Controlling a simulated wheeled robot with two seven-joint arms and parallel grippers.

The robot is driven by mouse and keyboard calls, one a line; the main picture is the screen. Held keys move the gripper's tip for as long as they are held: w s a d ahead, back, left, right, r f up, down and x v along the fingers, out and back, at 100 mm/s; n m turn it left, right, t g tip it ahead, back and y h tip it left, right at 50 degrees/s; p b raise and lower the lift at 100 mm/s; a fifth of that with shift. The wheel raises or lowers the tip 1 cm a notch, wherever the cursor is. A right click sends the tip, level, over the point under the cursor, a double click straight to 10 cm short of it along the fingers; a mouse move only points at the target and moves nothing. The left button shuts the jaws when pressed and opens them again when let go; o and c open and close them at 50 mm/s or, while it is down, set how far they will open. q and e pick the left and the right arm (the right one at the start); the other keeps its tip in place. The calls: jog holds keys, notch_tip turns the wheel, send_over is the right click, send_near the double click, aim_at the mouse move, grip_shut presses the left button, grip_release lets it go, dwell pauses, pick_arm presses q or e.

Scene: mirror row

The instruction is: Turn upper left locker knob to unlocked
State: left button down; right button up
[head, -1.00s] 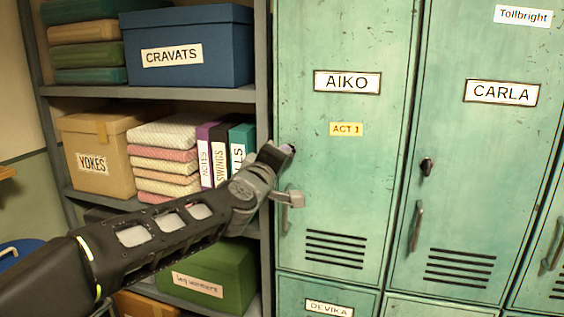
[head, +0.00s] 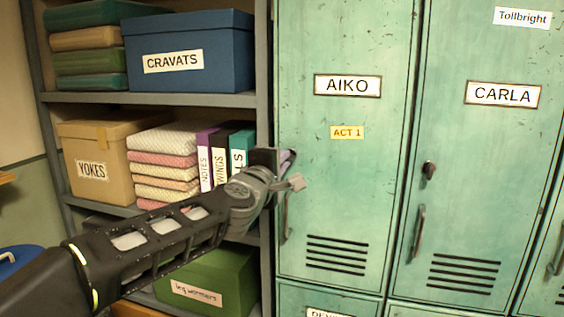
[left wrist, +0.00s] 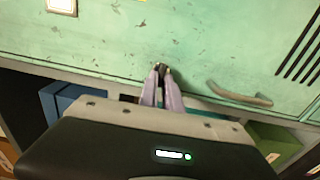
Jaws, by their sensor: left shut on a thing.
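The upper left locker (head: 350,190) is a pale green door labelled AIKO, with a yellow ACT 1 tag. My left gripper (head: 291,158) is at the left edge of this door, above its handle, and hides the knob in the head view. In the left wrist view, the small dark knob (left wrist: 161,67) sits between the purple fingertips of my left gripper (left wrist: 162,76), which are shut on it. Which way the knob points is too small to tell. The AIKO door is closed. My right gripper is not in view.
The AIKO door handle (left wrist: 240,95) is close beside the fingers. The CARLA locker (head: 480,180), with a dark knob (head: 429,171) and handle (head: 417,232), stands to the right. A shelf (head: 150,98) with boxes, folded cloths and binders stands left, close to my arm.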

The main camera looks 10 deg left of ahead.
pick_arm(q)
jog(key=c, duration=1.5)
grip_release()
jog(key=shift+c, duration=0.2)
jog(key=s, duration=0.7)
jog(key=shift+s+a, duration=0.25)
jog(key=shift+s, duration=0.15)
